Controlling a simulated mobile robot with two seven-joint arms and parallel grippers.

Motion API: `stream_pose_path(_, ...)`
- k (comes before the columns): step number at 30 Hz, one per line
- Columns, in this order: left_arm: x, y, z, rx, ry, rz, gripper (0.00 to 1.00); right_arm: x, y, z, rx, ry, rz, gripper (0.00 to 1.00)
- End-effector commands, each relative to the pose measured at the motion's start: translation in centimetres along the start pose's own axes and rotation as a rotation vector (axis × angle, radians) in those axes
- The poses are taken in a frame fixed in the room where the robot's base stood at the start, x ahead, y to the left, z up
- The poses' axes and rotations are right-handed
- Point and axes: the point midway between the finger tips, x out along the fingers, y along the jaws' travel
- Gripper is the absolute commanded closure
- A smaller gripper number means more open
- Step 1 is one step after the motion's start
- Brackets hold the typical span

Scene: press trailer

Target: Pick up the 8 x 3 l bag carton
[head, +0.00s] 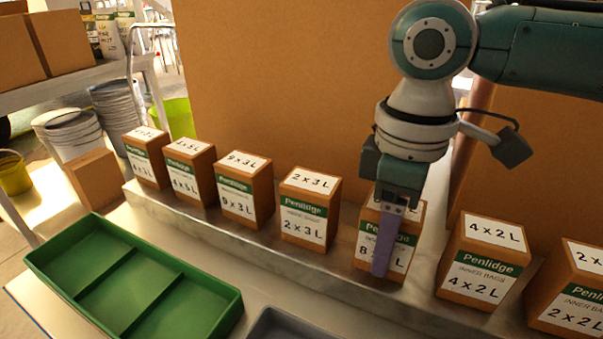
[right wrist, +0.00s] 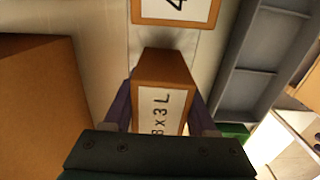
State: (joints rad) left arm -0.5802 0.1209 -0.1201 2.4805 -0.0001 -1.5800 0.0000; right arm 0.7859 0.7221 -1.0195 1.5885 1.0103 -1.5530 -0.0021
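The 8 x 3 L carton (head: 368,236) is a brown box with a white and green label, standing in a row on the pale ledge. My right gripper (head: 388,262) points down over it. One purple finger crosses the front label and hides part of it. In the right wrist view, the top of the carton (right wrist: 162,105) lies between the two fingers of my right gripper (right wrist: 160,112), one on each side. The fingers are spread around it; firm contact cannot be made out. My left gripper is not in view.
The 2 x 3 L carton (head: 307,212) and the 4 x 2 L carton (head: 480,262) stand on either side, with gaps. Several more cartons share the ledge (head: 240,237). A green divided tray (head: 130,280) and a grey tray (head: 275,325) lie in front. A large brown panel (head: 280,80) rises behind.

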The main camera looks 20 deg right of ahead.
Motion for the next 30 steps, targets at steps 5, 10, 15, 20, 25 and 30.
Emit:
stream_pose_path(5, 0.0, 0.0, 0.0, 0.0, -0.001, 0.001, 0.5, 0.0, 0.0, 0.0, 0.0, 0.0, 0.001, 0.66)
stream_pose_path(10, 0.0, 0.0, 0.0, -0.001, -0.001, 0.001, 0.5, 0.0, 0.0, 0.0, 0.0, 0.0, 0.001, 0.85)
stream_pose_path(15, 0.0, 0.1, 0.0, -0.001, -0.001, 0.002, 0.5, 0.0, 0.0, 0.0, 0.0, 0.0, 0.001, 1.0)
stream_pose_path(20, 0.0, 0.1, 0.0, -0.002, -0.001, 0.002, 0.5, -0.1, 0.0, 0.0, 0.0, 0.001, 0.001, 1.0)
stream_pose_path(25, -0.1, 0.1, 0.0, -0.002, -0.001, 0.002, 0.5, -0.3, 0.0, -0.1, 0.0, 0.002, 0.001, 1.0)
stream_pose_path(30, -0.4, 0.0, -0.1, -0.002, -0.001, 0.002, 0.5, -2.0, 0.0, -0.1, 0.0, 0.004, 0.001, 1.0)
